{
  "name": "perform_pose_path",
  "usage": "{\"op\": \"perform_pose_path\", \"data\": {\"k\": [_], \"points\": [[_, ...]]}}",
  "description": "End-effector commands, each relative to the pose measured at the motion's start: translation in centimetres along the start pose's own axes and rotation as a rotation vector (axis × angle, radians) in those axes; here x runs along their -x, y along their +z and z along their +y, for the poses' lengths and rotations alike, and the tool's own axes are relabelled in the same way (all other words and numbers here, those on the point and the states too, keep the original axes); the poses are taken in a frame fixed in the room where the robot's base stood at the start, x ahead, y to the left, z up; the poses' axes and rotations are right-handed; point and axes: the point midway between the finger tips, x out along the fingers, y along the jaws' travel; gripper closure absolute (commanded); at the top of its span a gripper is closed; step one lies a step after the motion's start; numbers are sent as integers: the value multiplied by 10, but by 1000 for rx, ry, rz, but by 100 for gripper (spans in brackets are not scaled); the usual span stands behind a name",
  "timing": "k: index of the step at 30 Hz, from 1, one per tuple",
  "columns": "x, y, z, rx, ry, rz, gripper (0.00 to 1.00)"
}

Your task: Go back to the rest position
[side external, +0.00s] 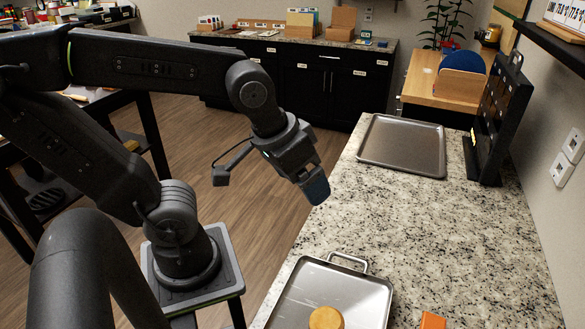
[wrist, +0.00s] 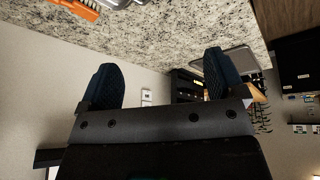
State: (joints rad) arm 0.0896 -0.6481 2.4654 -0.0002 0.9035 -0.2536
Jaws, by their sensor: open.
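My gripper (side external: 314,188) is in the air at the left edge of the granite counter (side external: 420,235) in the side external view, with its fingers angled down. In the wrist view my gripper (wrist: 161,80) shows its two dark blue fingers wide apart with nothing between them. The counter (wrist: 185,30) appears tilted at the top of that view.
A metal tray (side external: 403,147) lies on the far part of the counter. A nearer handled tray (side external: 350,292) has a round tan thing (side external: 326,318) on it. An orange object (side external: 432,321) is beside it. A black upright rack (side external: 500,120) stands at the right. The counter's middle is clear.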

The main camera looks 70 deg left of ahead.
Motion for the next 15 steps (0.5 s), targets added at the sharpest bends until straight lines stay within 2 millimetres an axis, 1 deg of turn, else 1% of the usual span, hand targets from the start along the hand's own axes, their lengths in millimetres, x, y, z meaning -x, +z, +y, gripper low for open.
{"op": "perform_pose_path", "data": {"k": [1, 5, 9, 15], "points": [[4, 0, -8, -44, -8, 30, 11], [10, 0, -17, -141, -26, 68, 11], [11, 1, -20, -174, -32, 77, 11], [11, 1, -20, -175, -31, 76, 11]]}}
